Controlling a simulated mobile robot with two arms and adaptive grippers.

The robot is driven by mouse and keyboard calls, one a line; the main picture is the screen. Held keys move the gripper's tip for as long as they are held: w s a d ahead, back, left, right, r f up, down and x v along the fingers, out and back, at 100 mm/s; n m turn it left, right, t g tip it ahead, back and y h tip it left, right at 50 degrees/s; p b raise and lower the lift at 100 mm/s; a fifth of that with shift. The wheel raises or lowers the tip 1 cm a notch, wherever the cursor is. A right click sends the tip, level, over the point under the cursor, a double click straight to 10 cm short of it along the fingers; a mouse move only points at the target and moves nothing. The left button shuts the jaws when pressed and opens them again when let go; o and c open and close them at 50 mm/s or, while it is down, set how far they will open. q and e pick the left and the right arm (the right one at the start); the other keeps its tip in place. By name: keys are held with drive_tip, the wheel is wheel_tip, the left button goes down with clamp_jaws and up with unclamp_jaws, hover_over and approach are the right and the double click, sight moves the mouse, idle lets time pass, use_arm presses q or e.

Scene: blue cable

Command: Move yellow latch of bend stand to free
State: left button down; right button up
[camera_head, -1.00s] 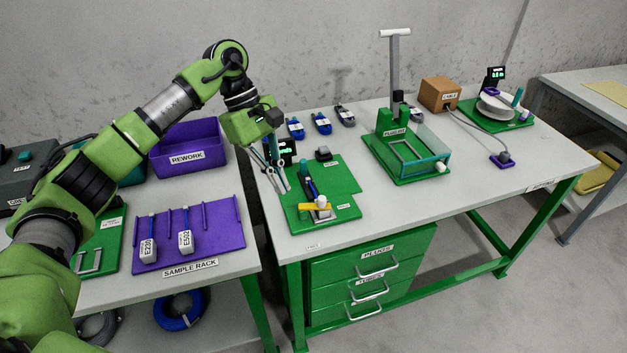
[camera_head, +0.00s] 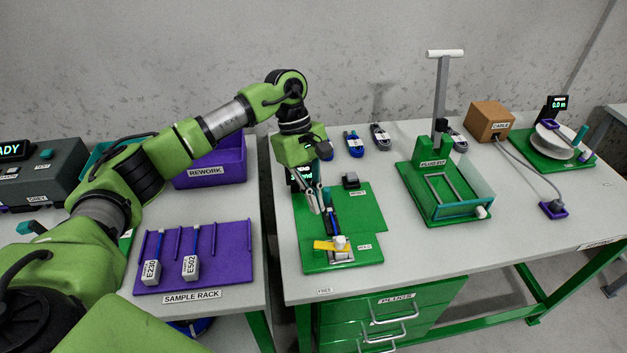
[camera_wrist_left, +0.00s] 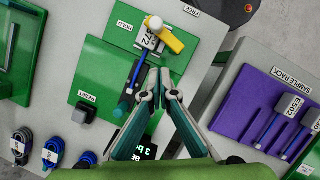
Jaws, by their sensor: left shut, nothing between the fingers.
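The yellow latch (camera_head: 325,246) lies crosswise at the front of the green bend stand (camera_head: 358,207), beside a white knob (camera_head: 340,243). The HOLD label (camera_wrist_left: 125,24) is on the far side of the knob; the FREE label (camera_wrist_left: 193,10) is on the table edge. My left gripper (camera_head: 321,207) is shut and empty above the stand, behind the latch and apart from it. My right gripper is not in view.
The purple sample rack (camera_head: 210,240) with two samples stands left, across a gap between tables. A black block (camera_head: 350,180) sits on the stand's rear. A green plug fixture (camera_head: 432,205) stands right. Cable bundles (camera_head: 354,143) lie behind. The table front left of FREE is clear.

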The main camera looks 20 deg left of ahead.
sight(332, 243)
use_arm(q)
drive_tip(key=x, duration=0.3)
drive_tip(key=shift+d+f+p, duration=0.15)
drive_tip(key=shift+f+p, duration=0.2)
drive_tip(key=shift+p, duration=0.05)
drive_tip(key=shift+s+d+r+p, duration=0.1)
drive_tip(key=shift+s+d+p, duration=0.2)
drive_tip(key=shift+d, duration=0.3)
drive_tip(key=shift+s+d+r+p, duration=0.15)
drive_tip(key=shift+s+d+p, duration=0.15)
drive_tip(key=shift+d, duration=0.25)
drive_tip(key=shift+s+d+f, duration=0.15)
drive_tip(key=shift+s+d, duration=0.1)
drive_tip(key=shift+d, duration=0.3)
